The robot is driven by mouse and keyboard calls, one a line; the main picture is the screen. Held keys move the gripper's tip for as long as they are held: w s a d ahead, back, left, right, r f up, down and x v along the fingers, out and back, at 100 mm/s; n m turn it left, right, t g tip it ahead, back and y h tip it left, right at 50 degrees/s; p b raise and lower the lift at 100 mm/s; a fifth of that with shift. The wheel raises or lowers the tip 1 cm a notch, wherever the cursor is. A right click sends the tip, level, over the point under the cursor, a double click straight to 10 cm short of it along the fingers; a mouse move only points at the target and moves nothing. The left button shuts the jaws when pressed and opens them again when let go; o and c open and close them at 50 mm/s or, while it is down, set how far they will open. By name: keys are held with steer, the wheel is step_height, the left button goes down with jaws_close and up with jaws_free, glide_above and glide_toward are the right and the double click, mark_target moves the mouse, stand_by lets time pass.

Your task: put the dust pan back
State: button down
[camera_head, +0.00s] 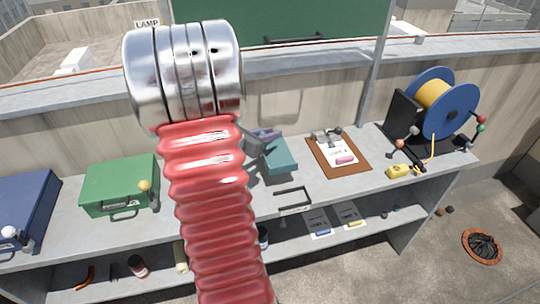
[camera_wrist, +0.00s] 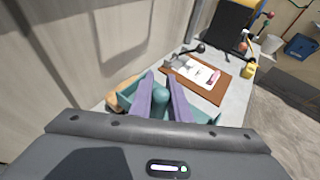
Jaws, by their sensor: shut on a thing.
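Teal parts of the pan show on both sides of the fingers. My gripper (camera_head: 262,134) is mostly hidden behind my arm in the head view. I cannot tell whether the pan touches the bench top.
A green case (camera_head: 120,185) and a blue case (camera_head: 25,215) stand on the bench at left. A brown clipboard (camera_head: 338,154), yellow block (camera_head: 399,171) and blue cable reel (camera_head: 448,103) are at right. A dark frame (camera_head: 293,197) lies near the front edge. The wall runs close behind.

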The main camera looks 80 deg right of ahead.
mark_target(271, 151)
steer(key=shift+f, duration=1.5)
steer(key=shift+f, duration=2.05)
steer(key=c, duration=1.7)
jaws_free()
steer(key=shift+f, duration=0.15)
steer(key=shift+o, duration=0.2)
steer(key=shift+a+r, duration=0.1)
steer(key=shift+r, duration=0.1)
steer(key=v, duration=1.1)
steer(key=shift+a+r, duration=0.2)
steer(key=shift+a, duration=0.1)
steer(key=shift+w, duration=0.15)
